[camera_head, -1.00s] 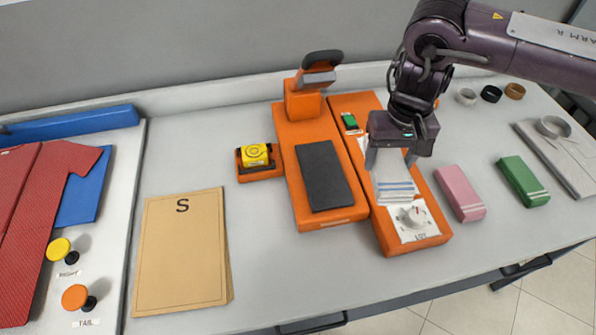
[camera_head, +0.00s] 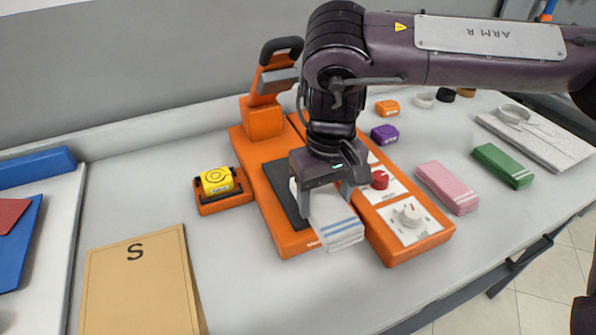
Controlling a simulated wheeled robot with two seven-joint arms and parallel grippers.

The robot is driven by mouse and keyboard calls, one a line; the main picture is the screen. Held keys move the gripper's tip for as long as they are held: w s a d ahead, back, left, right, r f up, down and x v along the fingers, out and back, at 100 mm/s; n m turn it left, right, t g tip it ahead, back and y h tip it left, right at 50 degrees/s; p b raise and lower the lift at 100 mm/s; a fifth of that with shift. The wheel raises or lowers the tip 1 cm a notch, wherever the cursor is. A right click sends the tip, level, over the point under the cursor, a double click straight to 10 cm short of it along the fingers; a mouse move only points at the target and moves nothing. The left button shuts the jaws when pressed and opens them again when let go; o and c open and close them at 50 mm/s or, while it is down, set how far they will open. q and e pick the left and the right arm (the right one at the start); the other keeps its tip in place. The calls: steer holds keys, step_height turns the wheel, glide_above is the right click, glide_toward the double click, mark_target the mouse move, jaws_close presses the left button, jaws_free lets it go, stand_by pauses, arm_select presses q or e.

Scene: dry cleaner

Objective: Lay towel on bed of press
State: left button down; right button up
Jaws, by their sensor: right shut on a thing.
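My right gripper (camera_head: 324,204) is shut on a white towel (camera_head: 338,232) with blue stripes. The towel is at the front right part of the press's dark bed (camera_head: 282,184), with its striped end out past the bed toward the front. I cannot tell whether it touches the bed. The orange press (camera_head: 290,242) has its upper part (camera_head: 276,78) raised at the back. The gripper and wrist hide part of the bed and towel. My left gripper is not in view.
A control panel with a red knob (camera_head: 380,180) and a white dial (camera_head: 408,214) is right of the bed. A pink towel (camera_head: 448,187) and a green towel (camera_head: 502,165) lie further right. A yellow roll (camera_head: 217,181) and a brown folder (camera_head: 143,285) are left.

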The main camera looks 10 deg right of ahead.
steer(key=w, duration=0.3)
steer(key=w+a+p, duration=0.1)
steer(key=w, duration=0.3)
steer(key=w+a+p, duration=0.1)
steer(key=w, duration=0.3)
steer(key=shift+w+a, duration=0.1)
steer(key=shift+w, duration=0.1)
step_height(320, 180, down, 3)
steer(key=shift+s+r, duration=0.1)
steer(key=shift+f, duration=0.45)
steer(key=shift+b, duration=0.3)
steer(key=shift+f, duration=0.15)
steer(key=o, duration=1)
